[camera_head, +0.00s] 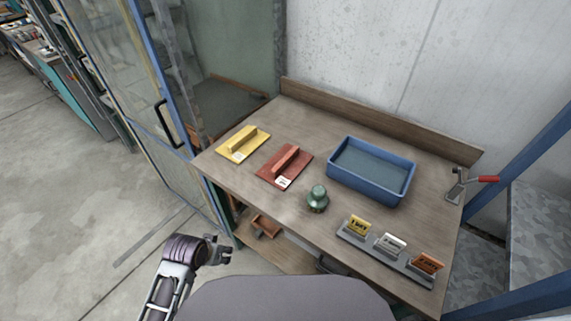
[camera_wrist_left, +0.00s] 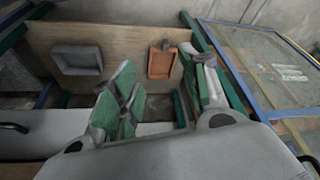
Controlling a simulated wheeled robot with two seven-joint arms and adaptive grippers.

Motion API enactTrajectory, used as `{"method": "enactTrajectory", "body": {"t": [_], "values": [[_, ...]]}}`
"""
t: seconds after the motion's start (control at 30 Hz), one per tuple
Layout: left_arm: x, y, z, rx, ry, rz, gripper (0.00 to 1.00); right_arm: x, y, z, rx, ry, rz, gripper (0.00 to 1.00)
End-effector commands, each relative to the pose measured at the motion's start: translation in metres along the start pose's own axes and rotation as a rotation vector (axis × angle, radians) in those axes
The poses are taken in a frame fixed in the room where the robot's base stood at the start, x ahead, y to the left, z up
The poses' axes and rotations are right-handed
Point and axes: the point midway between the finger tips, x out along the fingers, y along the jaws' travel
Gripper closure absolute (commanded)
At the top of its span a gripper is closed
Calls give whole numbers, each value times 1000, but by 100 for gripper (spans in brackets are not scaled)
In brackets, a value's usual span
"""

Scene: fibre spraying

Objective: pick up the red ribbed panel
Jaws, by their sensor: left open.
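The red ribbed panel (camera_head: 272,174) lies flat on the wooden workbench (camera_head: 320,215), left of its middle. A raised red rib runs along its top and a small white label sits at its front corner. My left gripper (camera_head: 228,252) is open and empty, in front of the bench's left front edge, well apart from the panel. In the left wrist view its green-padded fingers (camera_wrist_left: 165,90) stand wide apart, and the red panel is not visible there. My right gripper is not in view.
A yellow ribbed panel (camera_head: 256,147) lies left of the red one. A blue tray (camera_head: 371,192), a green knob-like object (camera_head: 317,199) and a rack (camera_head: 356,242) with several labelled cards stand to the right. A small brown tray (camera_wrist_left: 151,65) sits on the lower shelf. A cabinet door borders the left.

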Motion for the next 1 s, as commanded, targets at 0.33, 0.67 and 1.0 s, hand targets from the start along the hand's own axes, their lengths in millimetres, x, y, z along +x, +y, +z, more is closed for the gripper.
{"method": "enactTrajectory", "body": {"t": [0.33, 0.67, 1.0], "values": [[-41, 26, -75, 100, 208, 86, 55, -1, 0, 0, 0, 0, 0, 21], [-58, 57, -149, 202, 440, 181, 55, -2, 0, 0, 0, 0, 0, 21], [-79, 87, -231, 286, 719, 277, 55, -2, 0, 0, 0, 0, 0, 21]]}}
